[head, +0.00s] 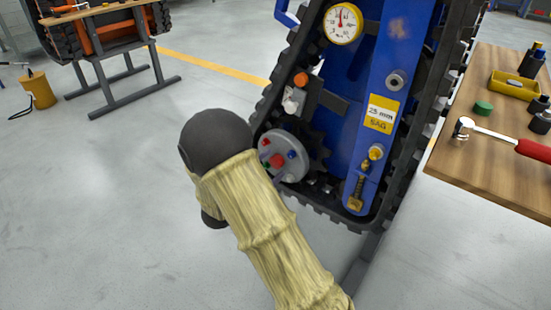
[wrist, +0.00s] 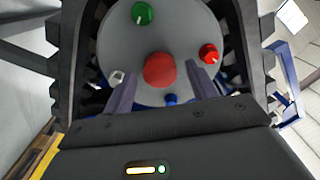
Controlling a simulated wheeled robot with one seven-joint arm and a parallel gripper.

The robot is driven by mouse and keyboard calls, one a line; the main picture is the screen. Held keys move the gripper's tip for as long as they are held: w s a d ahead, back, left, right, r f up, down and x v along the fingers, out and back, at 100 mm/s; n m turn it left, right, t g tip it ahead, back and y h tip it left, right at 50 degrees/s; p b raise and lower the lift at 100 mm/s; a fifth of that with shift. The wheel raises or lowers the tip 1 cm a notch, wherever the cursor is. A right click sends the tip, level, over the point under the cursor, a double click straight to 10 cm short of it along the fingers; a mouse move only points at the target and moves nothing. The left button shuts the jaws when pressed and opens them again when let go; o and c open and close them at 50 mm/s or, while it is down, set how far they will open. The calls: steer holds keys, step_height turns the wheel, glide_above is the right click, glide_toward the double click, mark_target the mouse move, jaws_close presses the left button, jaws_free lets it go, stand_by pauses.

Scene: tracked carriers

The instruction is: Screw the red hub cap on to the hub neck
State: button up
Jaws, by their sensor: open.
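The red hub cap (wrist: 160,70) is at the middle of the round grey hub face (wrist: 125,38) in the wrist view. It also shows in the head view (head: 277,160) on the grey hub (head: 283,136). The hub neck is hidden behind the cap, so I cannot tell how the cap sits on it. My gripper (wrist: 161,78) is open, with one finger on each side of the cap in the picture. Gaps show between cap and fingers. In the head view my sleeved arm hides the fingers.
Around the hub face are a green knob (wrist: 144,13), a smaller red knob (wrist: 208,53) and a blue knob (wrist: 171,99). Black track (head: 262,106) surrounds the hub. A wooden bench (head: 470,165) at the right holds a red-handled tool (head: 532,150) and a green cap (head: 482,108).

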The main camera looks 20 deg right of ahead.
steer(key=shift+r, duration=0.1)
steer(key=shift+r+n+p, duration=0.15)
steer(key=shift+n+p, duration=0.35)
steer(key=shift+p, duration=0.35)
steer(key=shift+n+p, duration=0.8)
steer(key=shift+p, duration=0.3)
steer(key=n+p, duration=0.4)
steer(key=p, duration=0.1)
steer(key=shift+n, duration=0.3)
steer(key=n+p, duration=0.2)
steer(key=p, duration=0.1)
steer(key=shift+f+n, duration=0.25)
steer(key=shift+n, duration=0.05)
